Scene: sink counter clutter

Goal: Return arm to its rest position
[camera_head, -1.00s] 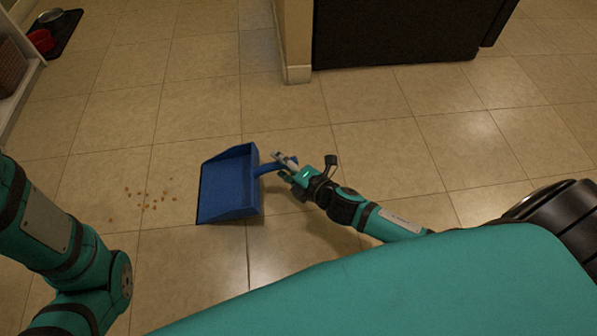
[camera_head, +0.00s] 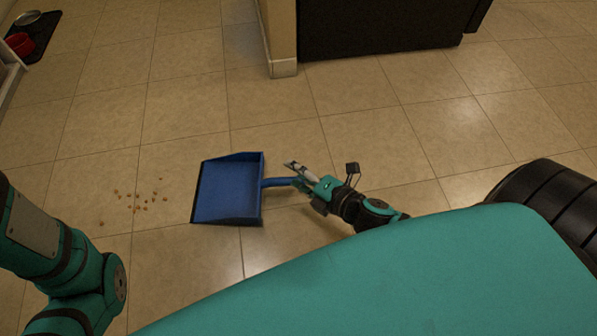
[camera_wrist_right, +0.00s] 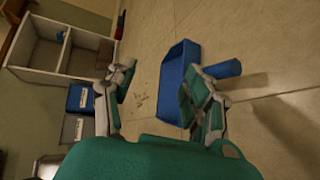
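My right gripper (camera_head: 296,174) is at the end of the blue dustpan's handle in the head view. In the right wrist view its two fingers (camera_wrist_right: 160,80) stand wide apart with nothing between them. The dustpan (camera_head: 229,190) lies on the tiled floor with its handle (camera_head: 277,182) pointing right. In the wrist view the dustpan (camera_wrist_right: 176,80) is beyond the fingers, and its handle (camera_wrist_right: 223,69) passes behind the right finger. Whether that finger touches the handle I cannot tell. My left arm (camera_head: 65,260) shows at the left edge; its gripper is out of view.
Several small brown crumbs (camera_head: 140,196) lie left of the dustpan. A wall corner (camera_head: 283,67) and a dark cabinet (camera_head: 380,28) stand at the back. A dark mat (camera_head: 41,35) with bowls is at the top left. A white shelf (camera_wrist_right: 40,42) shows in the wrist view.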

